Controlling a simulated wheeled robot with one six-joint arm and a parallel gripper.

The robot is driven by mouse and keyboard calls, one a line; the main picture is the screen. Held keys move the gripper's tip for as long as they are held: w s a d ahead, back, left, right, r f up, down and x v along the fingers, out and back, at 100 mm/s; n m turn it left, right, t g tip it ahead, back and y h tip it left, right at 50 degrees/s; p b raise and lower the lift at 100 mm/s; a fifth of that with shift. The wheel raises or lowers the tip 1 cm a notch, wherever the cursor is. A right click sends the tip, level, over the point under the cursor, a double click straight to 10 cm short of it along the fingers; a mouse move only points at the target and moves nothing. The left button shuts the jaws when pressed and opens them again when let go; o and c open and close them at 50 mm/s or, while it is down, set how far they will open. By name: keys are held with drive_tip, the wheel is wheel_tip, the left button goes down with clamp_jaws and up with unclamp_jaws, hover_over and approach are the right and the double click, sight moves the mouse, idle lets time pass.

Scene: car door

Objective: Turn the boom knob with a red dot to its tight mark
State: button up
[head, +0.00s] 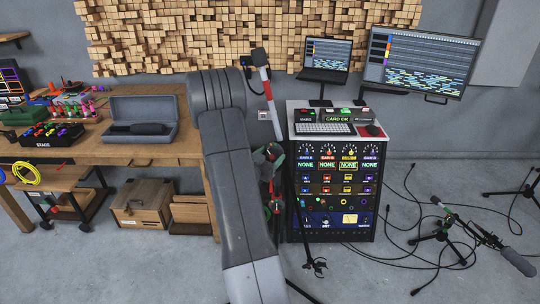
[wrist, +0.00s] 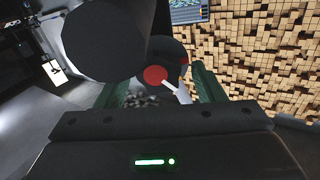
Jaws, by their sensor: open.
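In the wrist view a dark round knob (wrist: 168,52) with a large red dot (wrist: 155,75) shows between my gripper's two green fingers. A white pointer-like piece (wrist: 179,92) extends to the lower right of the dot. A small red patch (wrist: 184,61) shows near the knob's right edge; I cannot tell whether it is the tight mark. My gripper (wrist: 162,88) is open, with one finger on each side of the knob. I cannot tell whether either finger touches it. In the head view my gripper (head: 270,152) is small, partly behind my arm, and the knob is not clear.
A large dark cylinder (wrist: 105,40) fills the upper left of the wrist view, close by. In the head view the equipment rack (head: 338,225) stands right of my gripper and the wooden workbench (head: 90,152) left. A fallen-looking microphone stand (head: 440,232) and cables lie on the right floor.

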drive_tip(key=c, duration=1)
drive_tip(key=shift+o, duration=0.2)
